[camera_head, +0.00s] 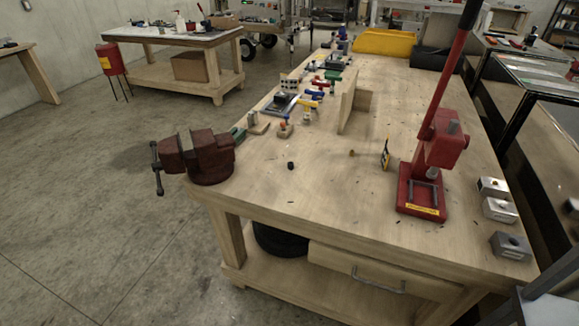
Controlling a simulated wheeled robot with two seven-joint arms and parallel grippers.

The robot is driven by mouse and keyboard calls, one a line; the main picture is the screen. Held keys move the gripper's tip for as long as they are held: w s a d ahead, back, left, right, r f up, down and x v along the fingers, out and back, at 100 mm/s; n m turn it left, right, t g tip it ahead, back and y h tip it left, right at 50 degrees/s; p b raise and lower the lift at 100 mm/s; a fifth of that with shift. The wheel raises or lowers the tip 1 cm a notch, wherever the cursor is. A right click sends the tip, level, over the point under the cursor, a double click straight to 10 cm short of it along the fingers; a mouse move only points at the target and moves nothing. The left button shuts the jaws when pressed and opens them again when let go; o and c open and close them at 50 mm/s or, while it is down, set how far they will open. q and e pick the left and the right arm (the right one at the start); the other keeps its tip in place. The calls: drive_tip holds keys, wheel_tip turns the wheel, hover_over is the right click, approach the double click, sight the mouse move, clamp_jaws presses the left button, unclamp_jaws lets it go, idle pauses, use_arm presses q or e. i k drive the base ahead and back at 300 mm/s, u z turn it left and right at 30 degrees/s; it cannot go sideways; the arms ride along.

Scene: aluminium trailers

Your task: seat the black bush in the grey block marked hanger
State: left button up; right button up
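A small black cylinder (291,165), which looks like the bush, stands alone on the wooden workbench (330,190), between the red vise and the red press. A grey block (511,246) with a dark spot on top sits at the bench's right front edge. Two lighter metal blocks, one nearer (500,210) and one farther (493,187), sit just behind it. Any marking on the blocks is too small to read, so I cannot tell which says hanger. Neither of my grippers is in view.
A red arbor press (428,180) with a tall lever stands left of the blocks. A red vise (205,157) is at the bench's left edge. The front middle of the bench is mostly clear.

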sight(501, 245)
drive_tip(key=z, duration=0.75)
drive_tip(key=i, duration=1.15)
drive_tip(key=u, duration=0.35)
